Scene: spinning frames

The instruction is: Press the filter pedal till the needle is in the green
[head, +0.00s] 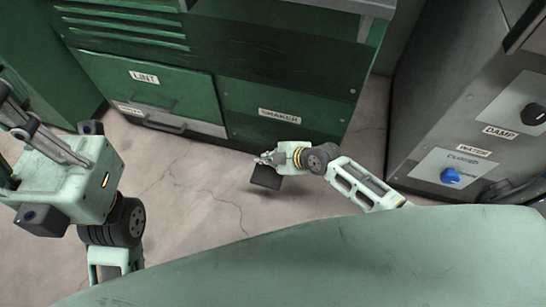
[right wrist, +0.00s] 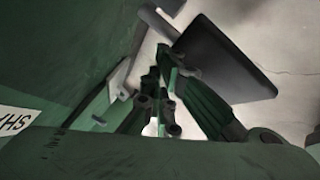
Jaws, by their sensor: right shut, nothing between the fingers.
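The black pedal plate (head: 265,177) sticks out low at the front of the green machine (head: 290,70), below the SHAKER label. In the right wrist view the dark plate (right wrist: 225,60) fills the upper right. My right gripper (head: 264,158) is shut and empty, right at the pedal in the head view. In the right wrist view its fingers (right wrist: 165,95) lie left of the plate; I cannot tell whether they touch it. My left gripper (head: 22,125) is at the left edge, partly cut off, away from the pedal. No gauge or needle is in view.
A LINT door (head: 145,85) with a drawer below it is left of SHAKER. A grey cabinet (head: 440,110) with a black DAMP knob (head: 532,114) and a blue WATER knob (head: 450,175) stands at right. Cracked floor (head: 190,195) is clear between.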

